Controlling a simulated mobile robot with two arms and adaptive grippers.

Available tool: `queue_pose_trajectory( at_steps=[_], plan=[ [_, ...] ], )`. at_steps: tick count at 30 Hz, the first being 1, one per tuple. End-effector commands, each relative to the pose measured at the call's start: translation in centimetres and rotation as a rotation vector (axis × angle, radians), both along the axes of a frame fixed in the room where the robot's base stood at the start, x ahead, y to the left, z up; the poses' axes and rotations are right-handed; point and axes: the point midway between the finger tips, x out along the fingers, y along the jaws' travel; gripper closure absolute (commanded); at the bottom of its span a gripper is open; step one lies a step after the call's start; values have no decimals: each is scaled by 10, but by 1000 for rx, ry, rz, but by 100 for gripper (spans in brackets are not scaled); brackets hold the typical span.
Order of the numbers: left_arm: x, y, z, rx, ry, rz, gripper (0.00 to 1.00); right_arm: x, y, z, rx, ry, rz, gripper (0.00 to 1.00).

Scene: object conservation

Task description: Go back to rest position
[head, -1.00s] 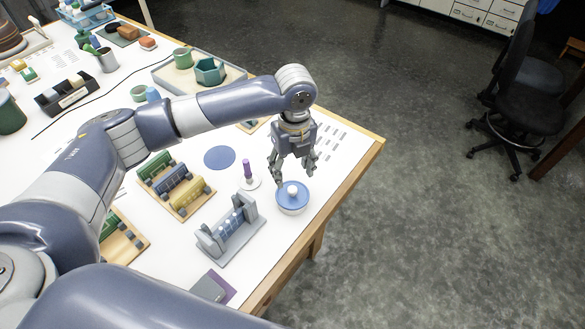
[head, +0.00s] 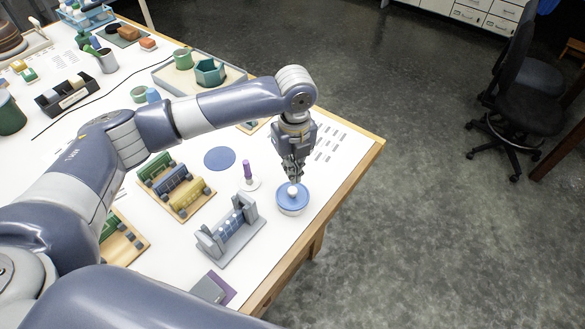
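My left gripper (head: 293,176) points down over the near right part of the table. Its fingers are together, just above a round white container with a blue lid (head: 285,199) and a white knob (head: 293,190). The knob shows below the fingertips, and I see nothing held between the fingers. Whether the tips touch the knob is hard to tell. My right gripper is not in view.
The white table (head: 275,252) has a wooden edge. Left of the gripper stand a purple peg on a white base (head: 248,172), a grey rack (head: 230,232) and a tray of coloured rollers (head: 176,187). An office chair (head: 520,95) stands off right.

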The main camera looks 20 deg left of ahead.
Motion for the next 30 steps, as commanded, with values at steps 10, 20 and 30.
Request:
queue_pose_trajectory(
  at_steps=[10,20,30],
  plan=[
    [0,0,-1,0,0,0,100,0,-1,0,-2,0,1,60],
    [0,0,-10,0,0,0,100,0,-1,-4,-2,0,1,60],
    [0,0,-20,-1,1,0,100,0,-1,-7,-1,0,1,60]
  ],
)
